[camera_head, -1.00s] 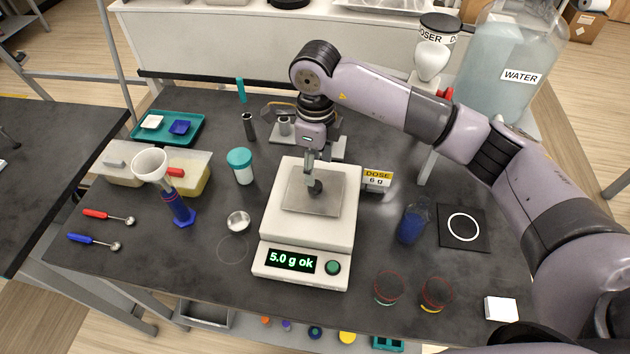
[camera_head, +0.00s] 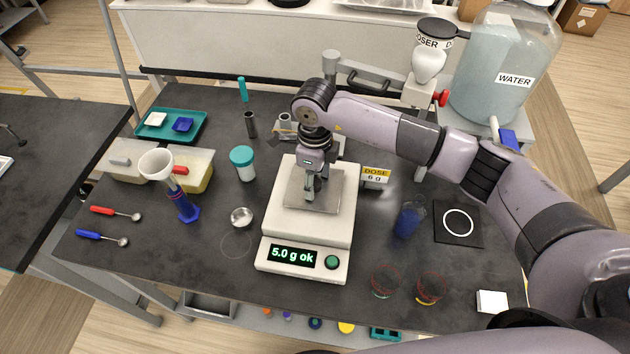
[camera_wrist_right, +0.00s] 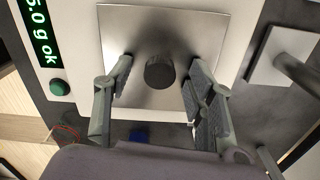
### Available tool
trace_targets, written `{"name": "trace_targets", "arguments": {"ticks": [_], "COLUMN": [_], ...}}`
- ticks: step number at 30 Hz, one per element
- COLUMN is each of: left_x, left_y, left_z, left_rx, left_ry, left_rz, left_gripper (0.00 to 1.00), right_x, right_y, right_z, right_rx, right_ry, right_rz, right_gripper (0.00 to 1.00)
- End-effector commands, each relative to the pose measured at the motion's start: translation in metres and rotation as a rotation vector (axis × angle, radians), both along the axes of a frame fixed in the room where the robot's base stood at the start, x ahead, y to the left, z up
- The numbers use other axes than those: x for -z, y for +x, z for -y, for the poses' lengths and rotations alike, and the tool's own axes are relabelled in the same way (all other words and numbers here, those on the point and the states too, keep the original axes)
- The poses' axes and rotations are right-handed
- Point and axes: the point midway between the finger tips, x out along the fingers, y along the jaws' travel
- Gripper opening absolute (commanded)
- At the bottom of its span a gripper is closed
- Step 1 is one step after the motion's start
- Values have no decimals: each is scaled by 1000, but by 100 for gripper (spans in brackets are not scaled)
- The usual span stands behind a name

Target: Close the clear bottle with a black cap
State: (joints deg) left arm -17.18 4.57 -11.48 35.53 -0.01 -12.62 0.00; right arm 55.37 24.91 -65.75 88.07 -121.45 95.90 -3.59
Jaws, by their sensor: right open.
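My right gripper (camera_head: 311,196) is low over the steel pan (camera_head: 328,201) of the white scale. In the wrist view its two fingers (camera_wrist_right: 158,82) are open, one on each side of a short round black cap (camera_wrist_right: 159,72), apart from it. In the head view the fingers mostly hide the cap. I cannot tell whether a clear bottle is under it. A clear vessel with blue contents (camera_head: 407,222) stands right of the scale; I cannot tell whether it is the bottle. My left gripper is not in view.
The scale display (camera_head: 292,257) reads 5.0 g ok. Two clear cups with red rims (camera_head: 384,281) (camera_head: 431,288) stand at the front right. A white jar with a teal lid (camera_head: 243,165) and a small metal dish (camera_head: 241,217) are left of the scale. A dosing stand is behind.

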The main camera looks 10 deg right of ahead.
Motion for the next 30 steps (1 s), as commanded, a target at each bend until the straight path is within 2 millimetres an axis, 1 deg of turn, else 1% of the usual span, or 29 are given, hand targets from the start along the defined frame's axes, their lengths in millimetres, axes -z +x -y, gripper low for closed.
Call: {"name": "trace_targets", "arguments": {"ticks": [3, 18, 26, 30], "left_x": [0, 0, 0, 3], "left_y": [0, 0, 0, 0], "left_z": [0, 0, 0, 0], "left_rx": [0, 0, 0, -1], "left_ry": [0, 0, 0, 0], "left_rz": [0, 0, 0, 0], "left_gripper": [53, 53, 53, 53], "right_x": [0, -1, -1, -6], "right_y": [0, 0, 0, 1], "right_z": [0, 0, 0, 0], "right_rx": [0, 0, 0, 1], "right_ry": [0, 1, 1, 2], "right_rz": [0, 1, 1, 3], "right_gripper": [50, 18, 18, 18]}}
